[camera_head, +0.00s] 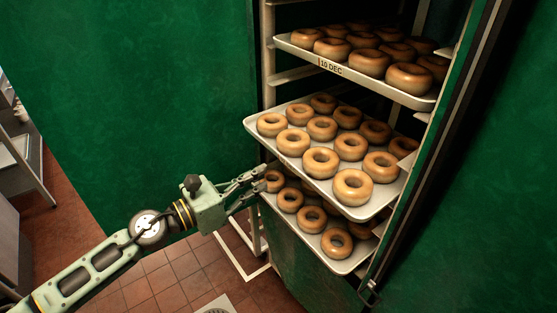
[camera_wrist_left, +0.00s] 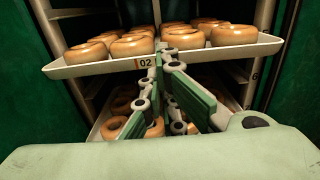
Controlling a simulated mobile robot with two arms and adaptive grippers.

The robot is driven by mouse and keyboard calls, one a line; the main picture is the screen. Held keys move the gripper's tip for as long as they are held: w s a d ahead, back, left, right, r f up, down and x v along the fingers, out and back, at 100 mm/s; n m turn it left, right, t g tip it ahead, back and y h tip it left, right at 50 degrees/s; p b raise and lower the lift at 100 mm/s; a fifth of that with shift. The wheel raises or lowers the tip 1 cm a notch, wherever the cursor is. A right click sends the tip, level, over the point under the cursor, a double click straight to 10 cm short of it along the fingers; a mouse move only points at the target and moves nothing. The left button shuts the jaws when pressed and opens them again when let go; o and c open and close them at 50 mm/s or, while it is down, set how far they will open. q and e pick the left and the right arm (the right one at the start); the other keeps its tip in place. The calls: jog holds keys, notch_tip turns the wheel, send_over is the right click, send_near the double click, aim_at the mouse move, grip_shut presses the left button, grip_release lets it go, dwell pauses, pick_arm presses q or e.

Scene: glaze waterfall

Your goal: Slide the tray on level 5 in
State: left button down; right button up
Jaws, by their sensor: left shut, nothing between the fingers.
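Three trays of glazed doughnuts show in a rack inside a green cabinet. The middle tray (camera_head: 250,123) sticks out furthest in the head view. The upper tray (camera_head: 290,45) has a "10 DEC" label, and the lower tray (camera_head: 345,267) lies partly under the middle one. I cannot read which is level 5. My left gripper (camera_head: 262,176) is shut and empty, close to the front left of the middle and lower trays. In the left wrist view, its fingers (camera_wrist_left: 163,62) overlap the front of a tray (camera_wrist_left: 100,67) labelled "02"; contact is unclear. My right gripper is out of view.
A dark mark like "6" (camera_wrist_left: 254,77) shows on the rack's right side in the left wrist view. The open cabinet's green edge (camera_head: 440,140) stands close to the trays' right. Red tiled floor (camera_head: 160,280) and a metal shelf (camera_head: 20,160) lie at left.

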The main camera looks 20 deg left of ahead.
aim_at(289, 163)
pick_arm(q)
jog(key=p+x, duration=0.2)
jog(key=x, duration=0.3)
jog(key=shift+w+d+r+p, duration=0.1)
jog(key=shift+w+r+p, duration=0.1)
jog(key=shift+p, duration=0.1)
jog(key=shift+w+d+f, duration=0.15)
jog(key=shift+w+d, duration=0.25)
jog(key=p+x, duration=0.1)
jog(key=x, duration=1)
jog(key=shift+w+d, duration=0.2)
jog(key=shift+a, duration=0.1)
